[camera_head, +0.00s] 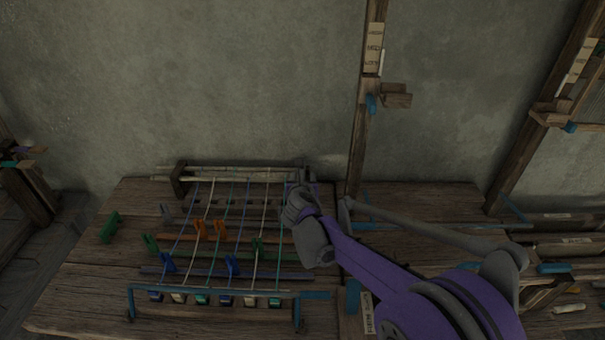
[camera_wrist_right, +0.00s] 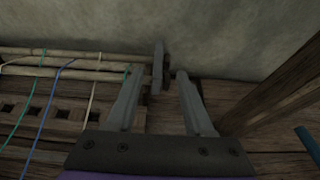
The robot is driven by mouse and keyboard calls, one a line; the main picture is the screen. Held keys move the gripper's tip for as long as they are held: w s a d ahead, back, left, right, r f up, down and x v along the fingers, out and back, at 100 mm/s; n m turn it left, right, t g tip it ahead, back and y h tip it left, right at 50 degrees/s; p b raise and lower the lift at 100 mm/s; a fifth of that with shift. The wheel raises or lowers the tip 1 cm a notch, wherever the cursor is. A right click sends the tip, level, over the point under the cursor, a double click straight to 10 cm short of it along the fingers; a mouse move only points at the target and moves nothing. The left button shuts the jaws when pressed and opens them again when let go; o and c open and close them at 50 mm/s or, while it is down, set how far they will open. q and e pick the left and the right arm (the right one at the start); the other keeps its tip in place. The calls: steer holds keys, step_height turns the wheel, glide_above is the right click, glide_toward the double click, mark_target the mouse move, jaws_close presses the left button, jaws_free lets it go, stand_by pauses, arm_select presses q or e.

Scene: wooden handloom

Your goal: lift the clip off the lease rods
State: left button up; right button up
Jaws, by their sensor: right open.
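Two pale rods (camera_head: 240,174), which look like the lease rods, lie side by side across the back of the loom; they also show at the left in the right wrist view (camera_wrist_right: 60,65). A grey-brown upright piece (camera_wrist_right: 158,66) stands at their right end. I cannot tell whether it is the clip or an end support. My right gripper (camera_wrist_right: 154,75) is open, its fingertips on either side of that piece in the picture, with no visible grip. In the head view my right gripper (camera_head: 301,185) hides much of this end. My left gripper is not in view.
Coloured threads (camera_wrist_right: 44,92) run forward from the rods. A wooden post (camera_head: 364,130) rises right of my gripper, and the wall (camera_head: 230,80) is close behind.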

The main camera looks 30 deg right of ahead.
mark_target(303, 173)
steer(key=x, duration=0.5)
steer(key=shift+a+f, duration=0.1)
steer(key=shift+f, duration=0.15)
steer(key=shift+c, duration=0.3)
jaws_close()
